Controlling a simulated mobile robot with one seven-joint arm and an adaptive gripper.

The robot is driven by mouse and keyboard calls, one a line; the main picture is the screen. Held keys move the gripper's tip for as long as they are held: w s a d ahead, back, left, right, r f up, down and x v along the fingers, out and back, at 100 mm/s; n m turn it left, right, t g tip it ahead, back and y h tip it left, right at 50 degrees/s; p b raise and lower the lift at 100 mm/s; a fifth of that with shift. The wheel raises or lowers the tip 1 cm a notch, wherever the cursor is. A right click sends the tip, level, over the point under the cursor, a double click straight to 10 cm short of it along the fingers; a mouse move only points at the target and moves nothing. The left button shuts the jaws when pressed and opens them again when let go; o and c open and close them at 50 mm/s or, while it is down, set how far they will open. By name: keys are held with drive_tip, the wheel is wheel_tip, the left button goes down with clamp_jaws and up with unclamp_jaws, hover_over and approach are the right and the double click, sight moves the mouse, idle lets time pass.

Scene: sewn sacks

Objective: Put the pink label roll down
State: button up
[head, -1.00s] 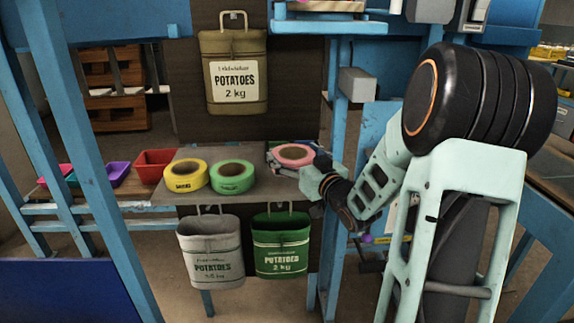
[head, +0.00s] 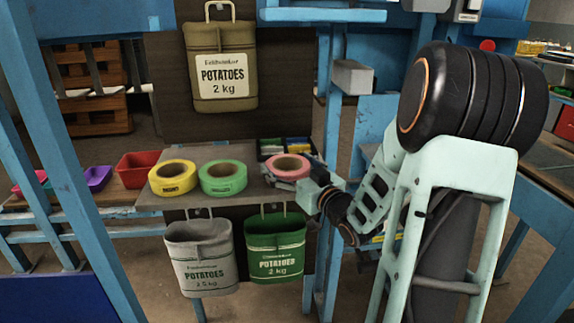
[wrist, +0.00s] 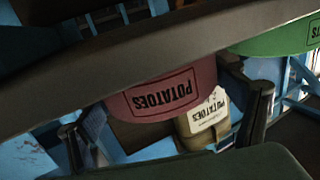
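The pink label roll (head: 290,167) sits at the right end of the grey shelf (head: 262,192), beside the green roll. In the wrist view, where the picture is upside down, the pink roll (wrist: 160,97) shows a POTATOES label and appears to rest against the shelf edge (wrist: 60,108), as the green roll does. My gripper (head: 308,173) is at the roll's right side. In the wrist view its two fingers (wrist: 167,125) stand wide apart with the roll between and beyond them. Gaps show on both sides, so it looks open. The roll's underside is hidden.
A green roll (head: 222,177) and a yellow roll (head: 173,176) stand to the left. A dark tray (head: 268,148) with coloured items lies behind the pink roll. Potato sacks hang above (head: 220,75) and below the shelf (head: 275,245). A blue post (head: 328,110) stands close right.

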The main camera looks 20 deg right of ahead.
sight(300, 175)
drive_tip(key=o, duration=0.3)
drive_tip(key=shift+o, duration=0.2)
drive_tip(key=shift+r, duration=0.2)
drive_tip(key=s, duration=0.6)
drive_tip(key=s+d+p, duration=0.1)
drive_tip(key=s, duration=0.2)
drive_tip(key=shift+s+d+f, duration=0.1)
drive_tip(key=shift+s+f, duration=0.15)
drive_tip(key=shift+s, duration=0.15)
drive_tip(key=shift+s+r+b, duration=0.15)
drive_tip(key=shift+s+b, duration=0.45)
drive_tip(key=shift+s, duration=0.45)
